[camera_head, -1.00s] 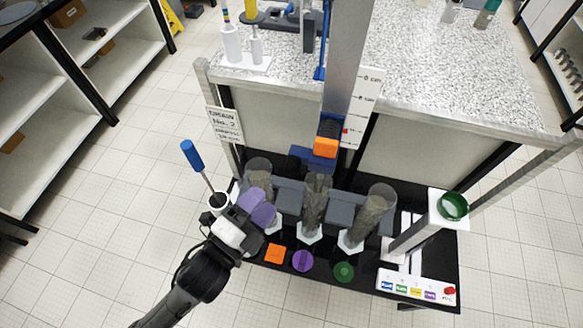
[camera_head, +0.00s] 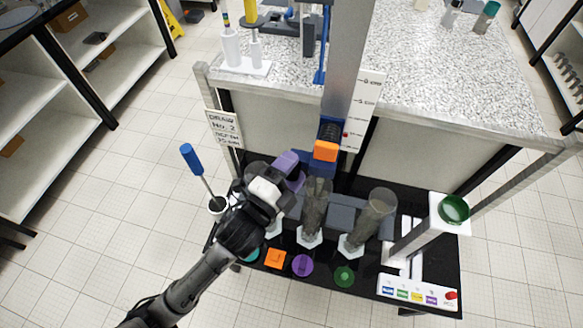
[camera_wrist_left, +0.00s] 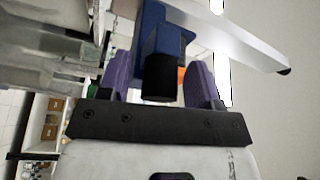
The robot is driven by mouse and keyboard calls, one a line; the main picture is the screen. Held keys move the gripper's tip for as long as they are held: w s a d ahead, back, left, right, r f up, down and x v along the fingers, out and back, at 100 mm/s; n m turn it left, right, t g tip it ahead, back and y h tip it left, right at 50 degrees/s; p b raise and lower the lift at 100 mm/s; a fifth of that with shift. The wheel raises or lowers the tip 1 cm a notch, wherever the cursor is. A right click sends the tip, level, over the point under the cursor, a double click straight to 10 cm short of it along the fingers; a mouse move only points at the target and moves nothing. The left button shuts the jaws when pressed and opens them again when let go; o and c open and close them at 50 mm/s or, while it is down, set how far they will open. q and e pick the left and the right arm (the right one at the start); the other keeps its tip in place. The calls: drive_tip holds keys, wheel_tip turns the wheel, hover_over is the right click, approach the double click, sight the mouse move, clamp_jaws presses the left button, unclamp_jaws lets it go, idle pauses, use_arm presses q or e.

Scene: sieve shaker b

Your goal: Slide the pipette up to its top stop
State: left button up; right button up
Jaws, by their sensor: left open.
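A blue carriage (camera_head: 331,130) with an orange block (camera_head: 325,151) on its front rides on a grey upright column (camera_head: 345,60), beside a white scale plate (camera_head: 365,100). I take this carriage to be the pipette's slide; I cannot clearly make out the pipette itself. My left gripper (camera_head: 292,167) has purple fingers and is open, left of and below the orange block. In the left wrist view, the gripper (camera_wrist_left: 162,82) faces the blue carriage (camera_wrist_left: 152,25) and a black part (camera_wrist_left: 160,78) appears between its fingers. No contact is visible. My right gripper is out of view.
Clear cylinders (camera_head: 314,205), (camera_head: 374,215) stand on the black bench (camera_head: 440,260), close to my left arm. A cup with a blue-handled tool (camera_head: 193,157) stands to the left. A speckled worktop (camera_head: 450,80) lies behind.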

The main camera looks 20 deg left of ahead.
use_arm(q)
clamp_jaws()
wheel_tip(320, 180, up, 30)
drive_tip(key=p, duration=3.1)
drive_tip(key=shift+s, duration=0.1)
drive_tip(key=shift+c, duration=1.5)
unclamp_jaws()
drive_tip(key=o, duration=0.3)
drive_tip(key=shift+f, duration=0.15)
